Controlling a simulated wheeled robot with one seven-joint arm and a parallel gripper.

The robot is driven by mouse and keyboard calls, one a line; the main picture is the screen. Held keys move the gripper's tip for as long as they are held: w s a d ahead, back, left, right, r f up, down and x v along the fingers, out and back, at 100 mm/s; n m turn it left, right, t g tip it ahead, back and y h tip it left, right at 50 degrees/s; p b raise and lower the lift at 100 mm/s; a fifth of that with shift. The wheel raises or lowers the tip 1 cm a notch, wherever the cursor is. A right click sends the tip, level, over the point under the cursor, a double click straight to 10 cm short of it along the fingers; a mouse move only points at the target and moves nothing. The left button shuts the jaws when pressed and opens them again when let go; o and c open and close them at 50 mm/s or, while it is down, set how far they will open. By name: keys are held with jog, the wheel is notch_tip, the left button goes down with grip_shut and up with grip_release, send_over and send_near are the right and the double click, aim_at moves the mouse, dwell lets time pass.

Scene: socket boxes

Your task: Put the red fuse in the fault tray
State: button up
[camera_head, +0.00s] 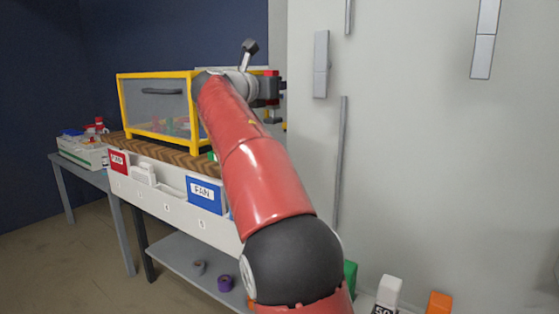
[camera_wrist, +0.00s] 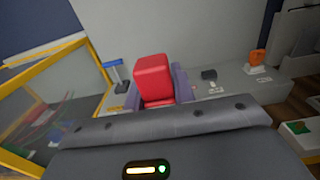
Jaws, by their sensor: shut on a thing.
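The red fuse (camera_wrist: 153,78) is a red block with rounded edges, held between the two purple-grey fingers of my gripper (camera_wrist: 156,92) in the wrist view. The gripper is shut on it. In the head view my gripper (camera_head: 268,88) is at the end of my red arm, beside the right end of the yellow-framed clear box. The fuse is small there and partly hidden by my arm. I cannot make out which thing is the fault tray in either view.
The yellow-framed clear box (camera_head: 122,105) stands on a wooden-topped bench with a white front holding labelled blocks, among them a blue FAN block (camera_head: 205,194). A side table at the left bears a white box (camera_head: 75,152). A grey wall panel (camera_head: 430,130) stands right.

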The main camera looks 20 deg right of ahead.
notch_tip(320, 180, down, 16)
jog(key=b, duration=0.6)
jog(key=shift+r, duration=0.35)
jog(key=o, duration=0.9)
jog(key=v, duration=1.2)
jog(key=shift+a, duration=0.1)
